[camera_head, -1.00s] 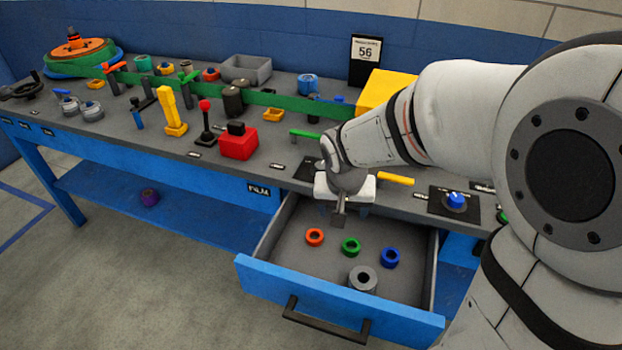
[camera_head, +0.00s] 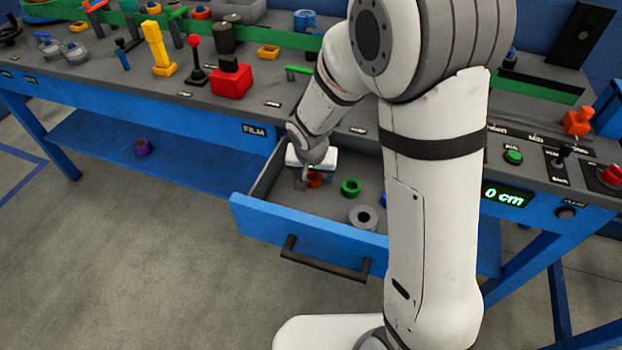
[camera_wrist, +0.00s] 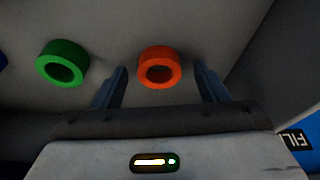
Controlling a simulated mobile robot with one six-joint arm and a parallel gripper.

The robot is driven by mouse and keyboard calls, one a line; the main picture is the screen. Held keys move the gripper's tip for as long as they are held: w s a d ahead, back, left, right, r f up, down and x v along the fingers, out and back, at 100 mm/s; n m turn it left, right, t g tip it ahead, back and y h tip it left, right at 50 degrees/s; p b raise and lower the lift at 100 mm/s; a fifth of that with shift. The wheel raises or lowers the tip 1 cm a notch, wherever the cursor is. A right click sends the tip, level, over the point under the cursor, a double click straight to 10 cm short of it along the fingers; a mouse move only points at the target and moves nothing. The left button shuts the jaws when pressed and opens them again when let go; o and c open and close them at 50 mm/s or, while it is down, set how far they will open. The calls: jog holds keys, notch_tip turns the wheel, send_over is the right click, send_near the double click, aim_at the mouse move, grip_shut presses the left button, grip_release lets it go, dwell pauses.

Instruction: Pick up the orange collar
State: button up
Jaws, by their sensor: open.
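The orange collar (camera_wrist: 160,67) is a short ring lying on the floor of the open drawer (camera_head: 312,227). In the wrist view it sits between the two finger lines of my gripper (camera_wrist: 163,78), with a gap on each side. In the head view my gripper (camera_head: 305,178) is down in the drawer's left part, and it partly hides the orange collar (camera_head: 315,180). My gripper is open and holds nothing. I cannot tell how high the fingertips are above the drawer floor.
A green collar (camera_head: 351,187) lies right of the orange one; it also shows in the wrist view (camera_wrist: 62,63). A blue collar (camera_head: 384,199) is mostly hidden behind my arm. A grey ring-shaped piece (camera_head: 363,218) stands near the drawer front. The drawer's left wall (camera_head: 262,178) is close to my gripper.

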jog(key=shift+c, duration=0.6)
jog(key=c, duration=1)
jog(key=shift+o, duration=0.2)
notch_tip(320, 180, up, 10)
jog(key=p, duration=0.2)
